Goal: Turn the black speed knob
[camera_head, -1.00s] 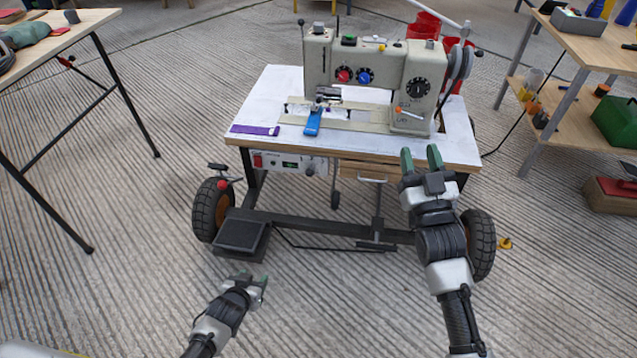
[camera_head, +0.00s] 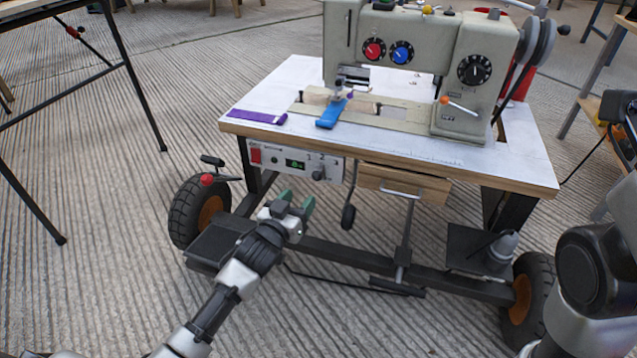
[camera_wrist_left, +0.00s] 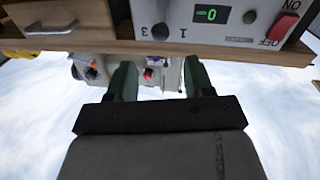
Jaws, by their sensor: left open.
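A small black knob (camera_head: 318,172) sits on the white control panel (camera_head: 290,171) under the table's front edge, beside the numbers 1, 2 and 3. In the left wrist view, turned upside down, the black knob (camera_wrist_left: 160,31) shows above my fingers. My left gripper (camera_head: 297,200) is open and empty, below and in front of the panel, apart from the knob. Its two green fingers (camera_wrist_left: 160,80) also show in the left wrist view. My right gripper is out of view; only a part of my right arm shows at the right edge.
The panel also has a red switch (camera_head: 255,155) and a lit green display (camera_head: 295,164). A wooden drawer (camera_head: 404,184) hangs to the right of the panel. A sewing machine (camera_head: 483,100) stands on the wheeled white-topped table (camera_head: 500,175).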

